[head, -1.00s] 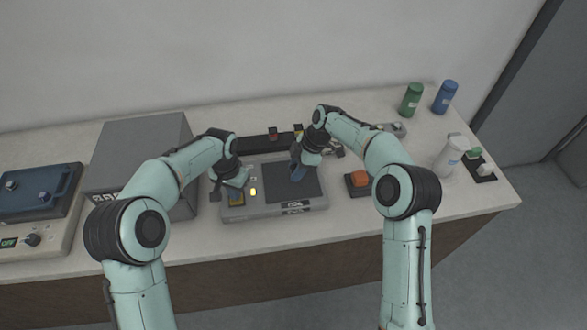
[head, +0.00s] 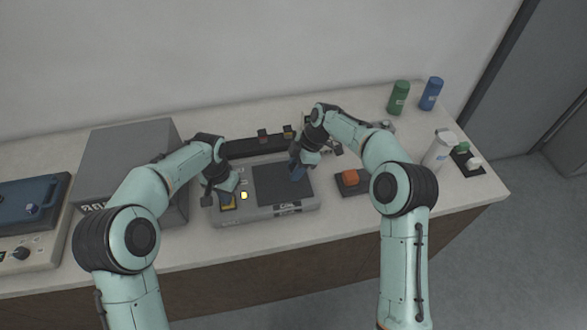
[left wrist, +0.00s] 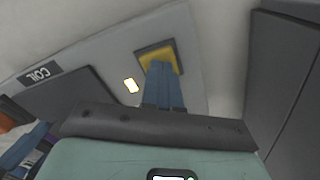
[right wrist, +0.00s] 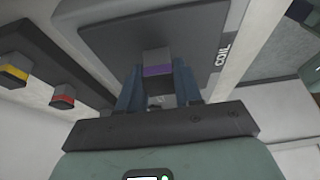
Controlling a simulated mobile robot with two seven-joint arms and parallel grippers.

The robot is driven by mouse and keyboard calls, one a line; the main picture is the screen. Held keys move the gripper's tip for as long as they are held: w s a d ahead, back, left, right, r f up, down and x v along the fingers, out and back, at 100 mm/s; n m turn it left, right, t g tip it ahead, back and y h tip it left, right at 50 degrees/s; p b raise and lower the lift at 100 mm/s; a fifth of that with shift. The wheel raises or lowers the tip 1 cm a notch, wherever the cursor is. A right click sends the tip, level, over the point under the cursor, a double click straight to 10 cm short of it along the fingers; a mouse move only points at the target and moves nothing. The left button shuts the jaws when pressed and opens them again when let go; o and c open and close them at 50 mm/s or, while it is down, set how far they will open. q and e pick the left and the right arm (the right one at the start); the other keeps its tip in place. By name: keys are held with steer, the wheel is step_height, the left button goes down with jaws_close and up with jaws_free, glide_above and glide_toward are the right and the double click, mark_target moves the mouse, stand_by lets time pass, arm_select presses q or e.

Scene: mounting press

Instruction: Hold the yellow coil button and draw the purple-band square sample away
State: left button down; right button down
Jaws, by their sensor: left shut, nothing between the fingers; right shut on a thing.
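The coil unit (head: 262,212) is a light grey box with a dark square pad (head: 268,187) and a COIL label. Its yellow button (left wrist: 158,53) sits in a dark frame; the left wrist view shows my left gripper (left wrist: 163,66) with blue fingers shut together, tips over the button. Whether they press it cannot be told. The purple-band square sample (right wrist: 157,58), grey with a purple stripe (right wrist: 157,71), is between the fingers of my right gripper (right wrist: 157,78), over the pad's right part. Whether it touches the pad is unclear. In the head view the sample is hidden.
A small light (head: 244,195) beside the button is lit. A dark rack with a red-band (right wrist: 63,95) and a yellow-band block (right wrist: 14,74) lies behind the unit. An orange block (head: 350,177) on a dark base is to the right. A grey box (head: 128,150) stands left.

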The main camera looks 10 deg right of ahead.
steer(key=v, duration=1.9)
steer(key=shift+d+r, duration=0.15)
steer(key=shift+d, duration=0.05)
stand_by(2.1)
stand_by(0.4)
arm_select(q)
steer(key=shift+r, duration=0.55)
arm_select(e)
steer(key=shift+w+r, duration=0.2)
steer(key=shift+r, duration=0.25)
arm_select(q)
steer(key=shift+r+p, duration=0.35)
arm_select(e)
steer(key=shift+w+r, duration=0.1)
steer(key=shift+r, duration=0.15)
arm_select(q)
steer(key=shift+r, duration=0.65)
arm_select(e)
steer(key=shift+w+r, duration=0.15)
steer(key=shift+r, duration=0.2)
arm_select(q)
steer(key=shift+r, duration=0.1)
steer(key=shift+r, duration=2.35)
